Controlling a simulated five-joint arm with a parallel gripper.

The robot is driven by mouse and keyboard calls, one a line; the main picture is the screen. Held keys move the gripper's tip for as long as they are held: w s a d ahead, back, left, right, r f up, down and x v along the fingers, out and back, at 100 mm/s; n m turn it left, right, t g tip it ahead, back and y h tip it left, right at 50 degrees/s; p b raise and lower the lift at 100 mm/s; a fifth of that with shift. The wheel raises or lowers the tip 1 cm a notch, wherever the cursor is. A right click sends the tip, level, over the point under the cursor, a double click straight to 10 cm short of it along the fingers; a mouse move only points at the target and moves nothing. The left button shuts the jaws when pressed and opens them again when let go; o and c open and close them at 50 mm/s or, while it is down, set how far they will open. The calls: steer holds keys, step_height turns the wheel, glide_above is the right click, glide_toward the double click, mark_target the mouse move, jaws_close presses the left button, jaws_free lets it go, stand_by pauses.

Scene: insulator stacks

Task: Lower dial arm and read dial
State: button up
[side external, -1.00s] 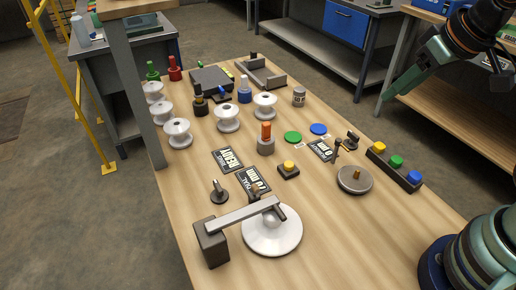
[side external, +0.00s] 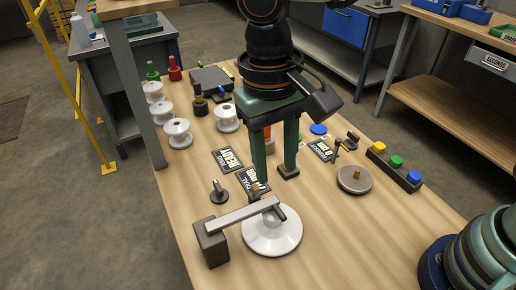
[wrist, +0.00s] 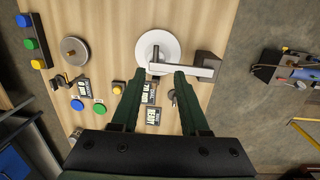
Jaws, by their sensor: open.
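The dial arm (side external: 238,214) is a pale bar running from a dark block (side external: 211,243) over a white disc (side external: 273,232). Its free end lies over the disc; I cannot tell whether it touches. In the wrist view, the dial arm (wrist: 185,69) lies just beyond my fingertips. My gripper (side external: 274,175) points down, open and empty, behind the bar. Its fingers (wrist: 160,74) are spread on both sides of the dark cards. One card reads READY (side external: 228,161); another, with a mm reading (side external: 247,178), is partly hidden by a finger. A third mm card (side external: 322,150) lies further right.
A short knob post (side external: 219,192) stands left of my gripper. A round grey plate (side external: 355,180) and a button strip (side external: 395,168) lie right. White spools (side external: 178,133) stand at the back left.

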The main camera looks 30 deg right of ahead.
mark_target(279, 213)
steer(key=f, duration=0.4)
steer(key=d+f, duration=0.1)
steer(key=f, duration=0.7)
steer(key=shift+d, duration=0.2)
jaws_close()
steer(key=shift+a+r, duration=0.2)
steer(key=shift+a, duration=0.05)
stand_by(0.8)
